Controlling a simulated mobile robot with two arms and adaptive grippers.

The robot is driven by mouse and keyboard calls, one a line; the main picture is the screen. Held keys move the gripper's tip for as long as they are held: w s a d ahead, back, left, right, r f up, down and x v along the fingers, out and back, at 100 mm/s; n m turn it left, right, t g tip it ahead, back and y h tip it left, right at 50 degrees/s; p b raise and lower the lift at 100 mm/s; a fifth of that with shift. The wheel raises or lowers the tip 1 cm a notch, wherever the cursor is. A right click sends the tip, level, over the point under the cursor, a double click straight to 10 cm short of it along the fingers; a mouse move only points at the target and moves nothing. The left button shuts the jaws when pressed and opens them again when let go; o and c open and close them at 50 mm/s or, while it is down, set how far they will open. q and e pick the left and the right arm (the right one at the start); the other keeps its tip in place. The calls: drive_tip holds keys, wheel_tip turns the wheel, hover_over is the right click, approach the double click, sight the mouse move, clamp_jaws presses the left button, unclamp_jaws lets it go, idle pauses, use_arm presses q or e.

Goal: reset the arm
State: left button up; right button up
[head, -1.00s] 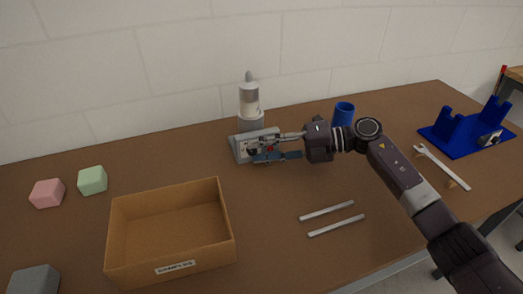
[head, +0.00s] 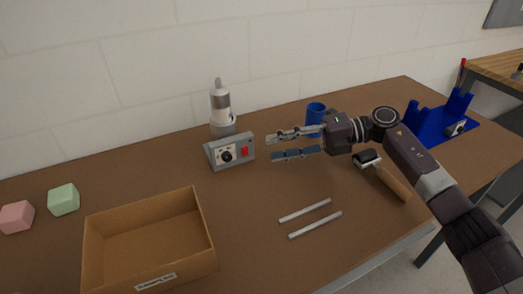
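My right gripper (head: 280,144) is in the head view, its arm coming in from the right. Its two fingers are apart with nothing between them, and they point left toward a grey control box (head: 231,152) with a dial and a red switch. The fingertips are clear of the box. My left gripper is not in view.
A grey-white bottle-shaped device (head: 221,108) stands behind the control box. A blue cup (head: 315,115) is behind my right gripper. Two metal bars (head: 306,211) lie in front. A cardboard box (head: 203,232), pink block (head: 16,217) and green block (head: 63,199) are left; a blue rack (head: 427,118) is right.

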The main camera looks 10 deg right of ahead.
drive_tip(key=shift+s+d+r, duration=0.1)
drive_tip(key=shift+d, duration=0.35)
